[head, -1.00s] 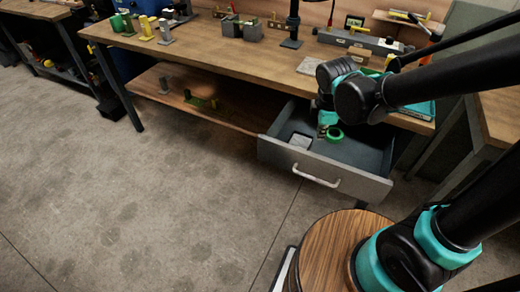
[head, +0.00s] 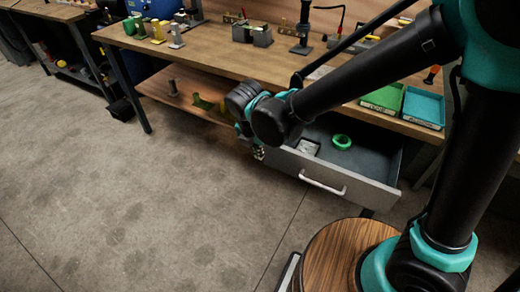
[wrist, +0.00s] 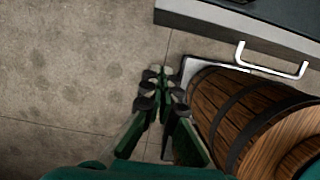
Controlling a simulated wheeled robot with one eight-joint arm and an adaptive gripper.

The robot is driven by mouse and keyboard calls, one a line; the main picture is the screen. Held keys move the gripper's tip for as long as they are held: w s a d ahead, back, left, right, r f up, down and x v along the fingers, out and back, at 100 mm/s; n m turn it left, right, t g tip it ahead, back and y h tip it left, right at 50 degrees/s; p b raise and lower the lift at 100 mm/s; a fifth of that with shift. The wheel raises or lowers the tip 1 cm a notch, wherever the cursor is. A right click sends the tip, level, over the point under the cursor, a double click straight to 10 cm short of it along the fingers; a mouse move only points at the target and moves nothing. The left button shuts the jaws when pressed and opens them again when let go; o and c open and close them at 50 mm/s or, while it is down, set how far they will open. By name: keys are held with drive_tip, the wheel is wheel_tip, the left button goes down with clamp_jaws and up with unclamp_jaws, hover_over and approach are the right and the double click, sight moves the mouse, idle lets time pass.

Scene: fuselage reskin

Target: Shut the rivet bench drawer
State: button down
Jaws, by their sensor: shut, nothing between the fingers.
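The rivet bench drawer (head: 350,188) is pulled out under the bench's right part in the head view. Its grey front carries a pale bar handle (head: 322,184). Inside lie a green ring (head: 342,141) and a small pale block (head: 308,147). My gripper (head: 259,153) hangs just left of the drawer's left front corner, partly hidden by my arm. In the wrist view, the fingers of my gripper (wrist: 161,82) are shut and empty, pointing at the floor. The drawer front (wrist: 240,25) and its handle (wrist: 272,62) show at the upper right, apart from the fingers.
The wooden bench top (head: 225,52) holds tools and a green tray (head: 383,98) and a teal tray (head: 423,107). A lower shelf (head: 195,100) with small items lies left of the drawer. Bare floor (head: 150,210) is open in front and to the left.

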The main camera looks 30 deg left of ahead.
sight(267, 154)
drive_tip(key=w+f, duration=0.1)
drive_tip(key=f, duration=0.1)
drive_tip(key=w+f, duration=0.3)
drive_tip(key=f, duration=0.1)
drive_tip(key=shift+w+d+f, duration=0.1)
drive_tip(key=shift+w+f, duration=0.05)
drive_tip(key=shift+f, duration=0.2)
drive_tip(key=shift+w, duration=0.7)
drive_tip(key=shift+w, duration=0.1)
drive_tip(key=w, duration=1.6)
drive_tip(key=w+d, duration=0.1)
drive_tip(key=w, duration=0.7)
drive_tip(key=shift+w, duration=0.15)
drive_tip(key=shift+a, duration=0.1)
